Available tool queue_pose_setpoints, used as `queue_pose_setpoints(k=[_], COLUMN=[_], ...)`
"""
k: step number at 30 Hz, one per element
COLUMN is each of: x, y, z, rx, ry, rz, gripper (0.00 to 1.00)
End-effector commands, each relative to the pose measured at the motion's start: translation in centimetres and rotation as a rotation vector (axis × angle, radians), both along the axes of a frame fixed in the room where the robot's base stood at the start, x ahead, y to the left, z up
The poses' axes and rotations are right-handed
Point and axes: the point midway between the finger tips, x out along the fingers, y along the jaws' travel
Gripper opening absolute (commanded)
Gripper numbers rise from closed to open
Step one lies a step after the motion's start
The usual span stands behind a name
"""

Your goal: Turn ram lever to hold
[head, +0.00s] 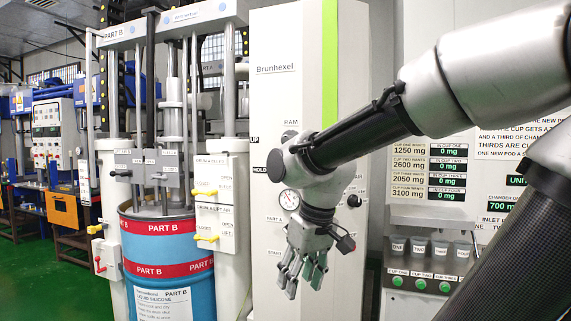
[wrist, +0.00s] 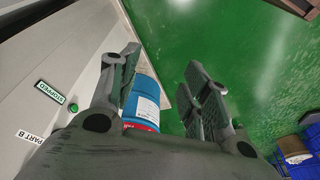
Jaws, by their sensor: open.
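The tall white Brunhexel cabinet (head: 283,95) stands in the middle of the head view. Its RAM label (head: 291,123) is visible, with an UP mark (head: 254,139) and a HOLD mark (head: 259,169) on the left. The ram lever cannot be made out; my wrist covers the panel just right of HOLD. My gripper (head: 303,278) is open and empty, hanging fingers down in front of the cabinet's lower part, well below the RAM label. In the wrist view my gripper's two fingers (wrist: 168,85) are spread, with nothing between the pads.
A blue PART B drum (head: 165,232) stands left of the cabinet, with yellow-handled and red-handled valves beside it. A gauge (head: 289,200) and a black knob (head: 354,200) are on the cabinet. Cups (head: 418,246) stand at right. Green floor is open at left.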

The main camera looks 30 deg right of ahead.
Motion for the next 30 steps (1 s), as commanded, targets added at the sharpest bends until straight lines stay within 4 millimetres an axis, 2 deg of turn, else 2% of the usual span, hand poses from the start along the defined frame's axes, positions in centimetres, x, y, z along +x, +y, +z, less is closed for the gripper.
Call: queue_pose_setpoints(k=[2, 5, 6, 7, 9, 11, 12, 14, 15, 17, 18, 20, 22, 24, 27, 30], x=[4.5, 12.3, 16.0, 18.7, 24.8, 29.5, 32.2, 35.4, 36.9, 38.1, 38.2, 37.3, 35.1, 32.7, 29.7, 28.4], y=[2.6, 6.5, 7.9, 8.7, 9.7, 9.6, 8.9, 7.1, 5.6, 2.8, 0.8, -2.2, -5.0, -7.0, -8.6, -9.5], z=[0.0, 0.9, 1.6, 2.3, 4.1, 6.0, 7.3, 9.2, 10.4, 12.1, 13.2, 14.8, 16.6, 17.6, 18.2, 18.7], rx=[0.080, 0.197, 0.240, 0.265, 0.298, 0.293, 0.272, 0.213, 0.156, 0.047, -0.038, -0.175, -0.330, -0.470, -0.636, -0.743], ry=[-0.039, -0.197, -0.286, -0.358, -0.535, -0.693, -0.795, -0.937, -1.021, -1.126, -1.180, -1.237, -1.266, -1.256, -1.216, -1.191], rz=[-0.006, -0.022, -0.038, -0.053, -0.109, -0.177, -0.233, -0.332, -0.404, -0.523, -0.605, -0.728, -0.854, -0.951, -1.018, -1.024], gripper=[0.47, 0.47, 0.47, 0.47, 0.47, 0.47, 0.47, 0.47, 0.47, 0.47, 0.47, 0.47, 0.47, 0.47, 0.47, 0.47])
